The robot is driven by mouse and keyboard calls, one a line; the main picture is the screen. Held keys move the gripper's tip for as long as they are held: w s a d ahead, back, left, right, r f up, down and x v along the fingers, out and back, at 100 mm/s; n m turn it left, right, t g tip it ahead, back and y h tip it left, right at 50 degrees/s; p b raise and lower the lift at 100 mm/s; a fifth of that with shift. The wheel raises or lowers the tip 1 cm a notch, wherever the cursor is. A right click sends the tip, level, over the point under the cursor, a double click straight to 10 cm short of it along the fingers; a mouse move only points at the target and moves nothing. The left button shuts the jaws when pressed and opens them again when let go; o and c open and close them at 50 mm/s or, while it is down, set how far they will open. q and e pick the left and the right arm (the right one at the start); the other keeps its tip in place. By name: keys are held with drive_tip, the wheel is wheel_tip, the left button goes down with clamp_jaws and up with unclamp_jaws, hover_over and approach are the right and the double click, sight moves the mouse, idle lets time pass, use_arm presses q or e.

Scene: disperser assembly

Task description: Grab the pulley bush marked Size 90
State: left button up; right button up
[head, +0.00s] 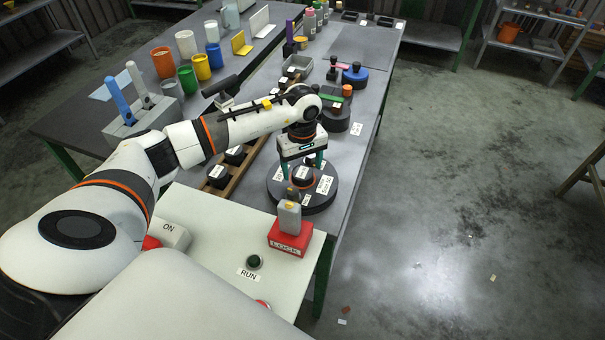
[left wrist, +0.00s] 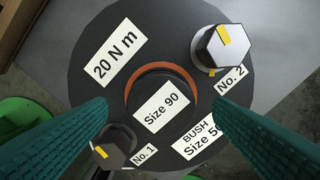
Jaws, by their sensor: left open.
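The pulley bush marked Size 90 (left wrist: 165,84) sits in the middle of a dark round pulley (left wrist: 98,52), with an orange ring around part of it. In the head view the bush (head: 303,178) shows as a dark cylinder in the centre of the pulley (head: 322,199). My left gripper (head: 302,166) is open above the pulley. Its green fingers are to the left and right of the bush in the left wrist view and do not visibly touch it. The pulley also carries labels reading 20 N m, No. 1, No. 2 and BUSH Size 5-something, partly hidden. My right gripper is not in view.
Two hex-headed bolts, the No. 2 bolt (left wrist: 217,48) and the No. 1 bolt (left wrist: 112,150), stand close to the fingers. A red LOCK block (head: 290,239) and a green RUN button (head: 254,262) are nearby. A wooden rack (head: 222,190) lies left; dark discs (head: 336,118) stand behind.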

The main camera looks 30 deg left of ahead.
use_arm(q)
drive_tip(key=shift+f, duration=0.85)
drive_tip(key=shift+c, duration=0.5)
drive_tip(key=c, duration=1.2)
drive_tip(key=shift+w+r, duration=0.1)
drive_tip(key=shift+c, duration=1.1)
drive_tip(key=shift+r, duration=0.1)
